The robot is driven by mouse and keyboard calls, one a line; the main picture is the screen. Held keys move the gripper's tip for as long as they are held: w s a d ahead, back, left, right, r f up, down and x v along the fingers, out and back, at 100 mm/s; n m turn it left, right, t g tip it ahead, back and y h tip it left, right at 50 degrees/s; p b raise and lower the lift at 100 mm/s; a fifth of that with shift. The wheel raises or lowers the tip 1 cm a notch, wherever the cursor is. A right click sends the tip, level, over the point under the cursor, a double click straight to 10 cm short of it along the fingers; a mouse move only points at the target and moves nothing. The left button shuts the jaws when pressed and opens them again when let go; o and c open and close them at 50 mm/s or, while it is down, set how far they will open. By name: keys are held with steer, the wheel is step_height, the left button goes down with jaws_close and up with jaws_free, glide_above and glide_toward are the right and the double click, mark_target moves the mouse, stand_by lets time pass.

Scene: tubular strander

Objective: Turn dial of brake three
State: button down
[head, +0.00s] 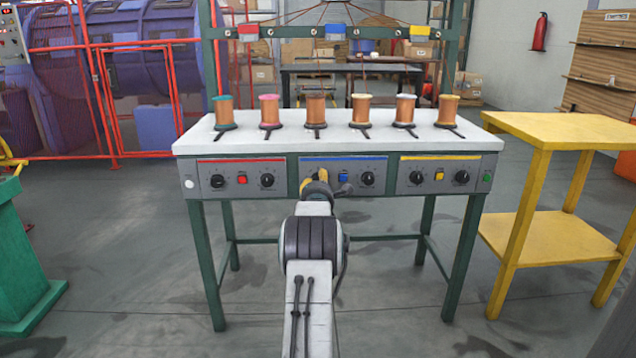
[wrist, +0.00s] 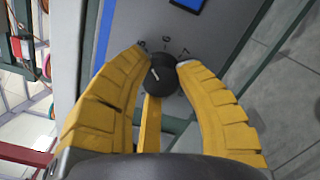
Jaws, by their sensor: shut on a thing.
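The dial of brake three (wrist: 160,75) is a round black knob with a white pointer mark. It is the third dial from the left, on the blue-striped middle panel (head: 343,165). In the wrist view my gripper (wrist: 162,60) has its yellow fingers on both sides of the knob, shut on it. Printed numbers 5, 6 and 7 show just past the knob. In the head view my gripper (head: 320,178) is at the left part of that panel and hides this dial.
The blue panel also holds a blue button (head: 343,177) and another dial (head: 367,178). Red-striped (head: 242,178) and yellow-striped (head: 439,176) panels flank it. Several copper spools stand on the white tabletop (head: 260,143). A yellow table (head: 560,128) stands at the right.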

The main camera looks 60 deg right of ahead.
steer(key=m, duration=0.3)
steer(key=shift+s+d+r+m, duration=0.1)
steer(key=shift+r+m, duration=0.1)
steer(key=shift+m, duration=1.9)
steer(key=c, duration=0.8)
jaws_free()
steer(key=shift+f+y, duration=0.15)
steer(key=shift+y, duration=0.15)
steer(key=shift+c, duration=0.2)
steer(key=v, duration=1.2)
steer(key=shift+w, duration=0.2)
